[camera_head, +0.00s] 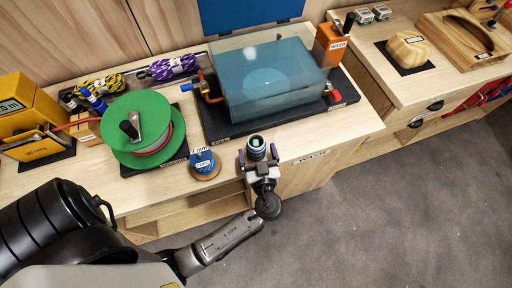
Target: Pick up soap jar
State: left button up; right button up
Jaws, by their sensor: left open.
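A small dark round jar with a pale greenish top (256,146), which looks like the soap jar, stands near the front edge of the wooden bench, in front of the water tank. My left gripper (258,157) reaches up to it from the front. Its fingers are open, one on each side of the jar. I cannot tell whether they touch it. The gripper body hides the jar's lower front. My right gripper is not in view.
A clear tank of blue water (268,85) stands on a black tray (222,127) behind the jar. A blue spool (204,161) stands close on the left, beside a green reel (129,134). Bench to the jar's right is clear.

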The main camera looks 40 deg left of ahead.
pick_arm(q)
jog(key=shift+w+a, duration=0.4)
jog(key=shift+a, duration=0.15)
jog(key=c, duration=1.2)
